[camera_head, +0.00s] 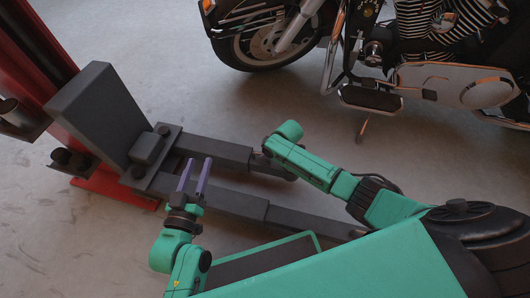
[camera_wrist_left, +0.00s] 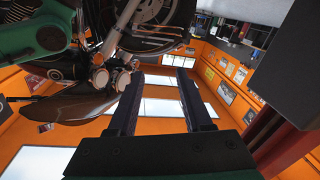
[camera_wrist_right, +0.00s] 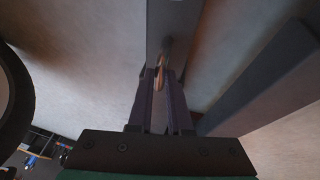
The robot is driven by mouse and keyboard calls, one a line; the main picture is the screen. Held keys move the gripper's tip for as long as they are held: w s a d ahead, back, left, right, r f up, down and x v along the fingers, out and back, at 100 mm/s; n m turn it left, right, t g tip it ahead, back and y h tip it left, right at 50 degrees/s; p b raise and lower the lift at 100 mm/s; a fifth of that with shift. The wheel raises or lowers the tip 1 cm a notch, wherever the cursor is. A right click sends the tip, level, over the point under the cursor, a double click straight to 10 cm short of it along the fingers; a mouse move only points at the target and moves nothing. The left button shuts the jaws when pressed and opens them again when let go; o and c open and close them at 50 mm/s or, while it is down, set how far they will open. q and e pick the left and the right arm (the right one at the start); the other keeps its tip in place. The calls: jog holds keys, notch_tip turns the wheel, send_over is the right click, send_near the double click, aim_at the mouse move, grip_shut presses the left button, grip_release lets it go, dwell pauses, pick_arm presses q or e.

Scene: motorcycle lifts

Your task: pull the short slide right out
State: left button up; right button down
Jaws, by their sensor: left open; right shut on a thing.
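Two dark grey lift arms reach out from the carriage, each with a narrower slide in its end. The shorter visible slide (camera_head: 277,168) is on the upper arm (camera_head: 215,151). The longer slide (camera_head: 310,223) is on the lower arm (camera_head: 235,202). My right gripper (camera_wrist_right: 161,76) is at the upper arm's slide end; its fingers are mostly hidden in the head view. In the right wrist view it is shut on a small brownish handle (camera_wrist_right: 163,55) against a dark beam (camera_wrist_right: 172,22). My left gripper (camera_head: 199,161) is open and empty, fingers up, over the lower arm.
The red lift column (camera_head: 30,62) with its dark grey carriage block (camera_head: 98,112) stands at the left. A motorcycle (camera_head: 430,85) stands at the back right, its front wheel (camera_head: 262,45) beyond the arms. Concrete floor between arms and motorcycle is clear.

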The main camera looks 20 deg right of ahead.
aim_at(278, 165)
jog(key=shift+s, duration=0.1)
dwell(0.3)
